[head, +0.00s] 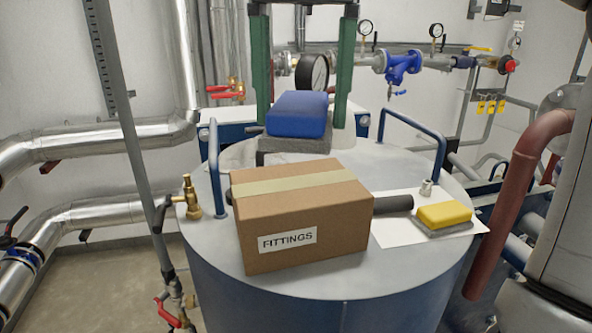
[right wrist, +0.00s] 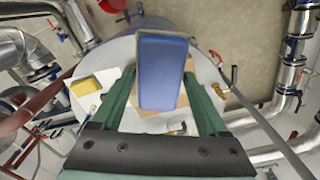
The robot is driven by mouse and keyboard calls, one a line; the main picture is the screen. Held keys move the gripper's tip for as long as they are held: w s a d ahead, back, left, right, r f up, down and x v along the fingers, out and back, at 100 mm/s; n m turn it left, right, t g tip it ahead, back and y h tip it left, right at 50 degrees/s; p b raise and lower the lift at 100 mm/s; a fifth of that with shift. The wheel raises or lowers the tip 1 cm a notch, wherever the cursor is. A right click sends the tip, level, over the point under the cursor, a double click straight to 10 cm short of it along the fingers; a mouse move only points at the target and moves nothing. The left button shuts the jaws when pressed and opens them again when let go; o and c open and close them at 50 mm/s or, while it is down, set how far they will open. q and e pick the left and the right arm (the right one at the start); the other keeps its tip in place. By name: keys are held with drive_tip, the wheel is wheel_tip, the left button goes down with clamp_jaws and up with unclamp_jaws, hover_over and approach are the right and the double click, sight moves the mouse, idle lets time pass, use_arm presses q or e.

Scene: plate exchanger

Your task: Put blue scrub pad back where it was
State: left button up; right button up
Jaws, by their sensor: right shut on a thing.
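The blue scrub pad (head: 297,114) has a blue top and a grey underside. My right gripper (head: 300,105), with two green fingers coming down from the top of the head view, is shut on it behind the cardboard box. In the right wrist view the pad (right wrist: 162,72) sits between the green fingers (right wrist: 160,88) and hides part of the box. Whether its underside touches the tank top is hard to tell. A yellow scrub pad (head: 443,214) with a grey underside lies on a white sheet (head: 393,233) at the right. My left gripper is not in view.
A cardboard box (head: 305,215) labelled FITTINGS stands on the round tank top (head: 205,232). A dark cylinder (head: 394,203) lies behind it. Blue handles (head: 214,165) rise from the rim. A brass valve (head: 191,197) is at the left, a small metal fitting (head: 426,187) near the sheet.

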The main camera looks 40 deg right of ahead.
drive_tip(key=w+d+f, duration=0.4)
drive_tip(key=w+d, duration=0.2)
drive_tip(key=w, duration=0.1)
hover_over(293, 179)
drive_tip(key=s, duration=0.1)
drive_tip(key=f, duration=0.4)
drive_tip(key=shift+a+f+p, duration=0.3)
drive_tip(key=shift+a+p, duration=0.05)
drive_tip(key=shift+w+d+f, duration=0.2)
drive_tip(key=shift+w+f, duration=0.05)
drive_tip(key=shift+f, duration=0.1)
drive_tip(key=shift+w+d+f, duration=0.1)
drive_tip(key=shift+d+f, duration=0.05)
drive_tip(key=shift+f, duration=1.6)
drive_tip(key=shift+f, duration=0.1)
drive_tip(key=o, duration=1.1)
wheel_tip(293, 179, up, 12)
drive_tip(key=shift+r, duration=0.1)
